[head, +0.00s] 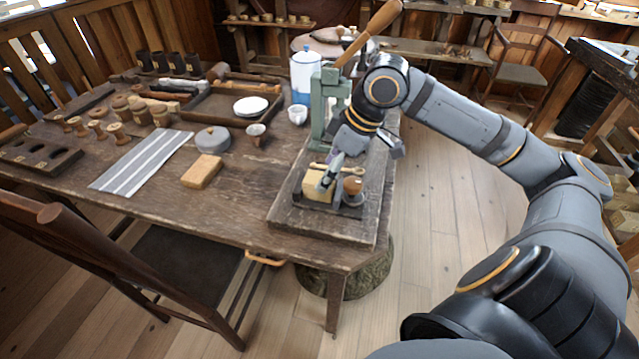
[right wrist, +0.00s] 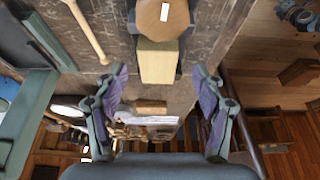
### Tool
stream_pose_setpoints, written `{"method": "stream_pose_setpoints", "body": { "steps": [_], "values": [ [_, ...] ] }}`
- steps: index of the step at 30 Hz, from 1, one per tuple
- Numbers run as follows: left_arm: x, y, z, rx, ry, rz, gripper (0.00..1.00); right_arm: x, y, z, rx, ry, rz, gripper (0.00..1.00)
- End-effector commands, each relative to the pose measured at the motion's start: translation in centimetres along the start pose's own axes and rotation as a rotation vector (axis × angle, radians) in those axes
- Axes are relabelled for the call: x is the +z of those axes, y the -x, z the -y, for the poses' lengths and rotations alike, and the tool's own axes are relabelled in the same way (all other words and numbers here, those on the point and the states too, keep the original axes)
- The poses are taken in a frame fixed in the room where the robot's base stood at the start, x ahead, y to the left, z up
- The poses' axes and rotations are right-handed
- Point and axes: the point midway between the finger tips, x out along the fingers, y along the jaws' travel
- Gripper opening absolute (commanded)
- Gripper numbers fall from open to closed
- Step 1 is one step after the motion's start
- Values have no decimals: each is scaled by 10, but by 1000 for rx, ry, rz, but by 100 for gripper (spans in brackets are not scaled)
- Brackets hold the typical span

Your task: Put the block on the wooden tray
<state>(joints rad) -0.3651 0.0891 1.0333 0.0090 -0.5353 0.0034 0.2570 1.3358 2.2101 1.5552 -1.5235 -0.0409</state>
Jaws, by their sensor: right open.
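A pale yellow wooden block (head: 317,186) sits in a small dark holder on the raised board at the table's right end, beside a round brown piece (head: 352,186). In the right wrist view the block (right wrist: 158,64) lies ahead, between the lines of the fingers. My right gripper (head: 360,158) is open and empty above it; its fingers (right wrist: 160,72) stand apart on either side, and contact is not visible. A second tan block (head: 202,171) lies on the bare table. The wooden tray (head: 205,118) stands further back, with a white plate in it. My left gripper is out of view.
A green press (head: 326,108) with a wooden lever stands behind the board. A wooden stick (right wrist: 88,32) lies near the block.

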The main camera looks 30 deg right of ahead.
Motion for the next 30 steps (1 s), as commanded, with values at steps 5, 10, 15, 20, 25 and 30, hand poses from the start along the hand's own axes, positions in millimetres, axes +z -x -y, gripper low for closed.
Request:
{"method": "stream_pose_setpoints", "body": {
  "steps": [5, 10, 15, 20, 25, 30],
  "values": [
    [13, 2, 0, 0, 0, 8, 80, -4, -14, 1, -9, -4, -6, 70],
    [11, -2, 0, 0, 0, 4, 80, -3, -38, -1, -7, -2, -5, 70],
    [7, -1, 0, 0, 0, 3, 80, -2, -50, -2, -2, -1, -1, 70],
    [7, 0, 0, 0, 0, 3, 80, -2, -51, -2, -1, -1, 1, 70],
    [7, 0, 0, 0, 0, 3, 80, -2, -51, -2, -1, -1, 1, 58],
    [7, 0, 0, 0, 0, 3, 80, -2, -50, -2, -1, -1, 0, 34]
  ]
}}
